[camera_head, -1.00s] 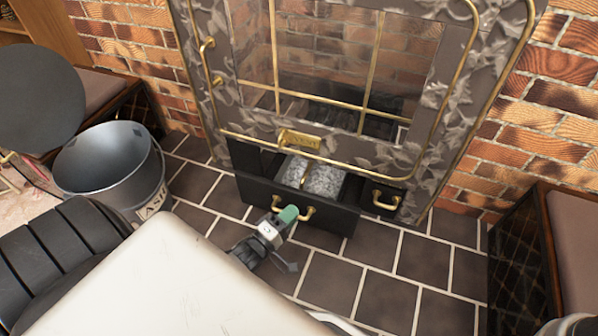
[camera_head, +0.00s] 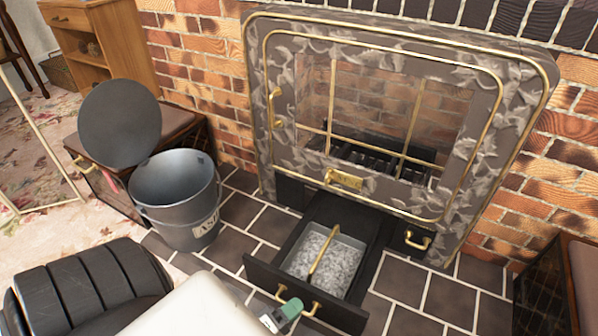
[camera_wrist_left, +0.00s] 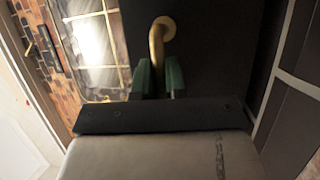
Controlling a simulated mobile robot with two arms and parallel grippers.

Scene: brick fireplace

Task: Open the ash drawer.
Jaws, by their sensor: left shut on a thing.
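The ash drawer (camera_head: 277,287) is a black drawer low in the stove front, standing well out over the floor. It holds a grey pan of ash (camera_head: 325,264) with a brass bail. Its front has brass handles. My left gripper (camera_head: 289,309), with green fingertips, is at the left handle in the head view. In the left wrist view, the green fingers (camera_wrist_left: 158,80) are shut on the brass handle (camera_wrist_left: 159,38) against the black drawer front. The part of the handle between the fingers is mostly hidden. My right gripper is not in view.
The patterned stove (camera_head: 395,58) stands above the drawer, with a small handled compartment (camera_head: 417,239) to the right. A metal ash bucket (camera_head: 176,207) stands at left, near a round dark lid (camera_head: 119,123). A dark bench (camera_head: 580,285) is at right. Tiled floor (camera_head: 423,296) is clear between.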

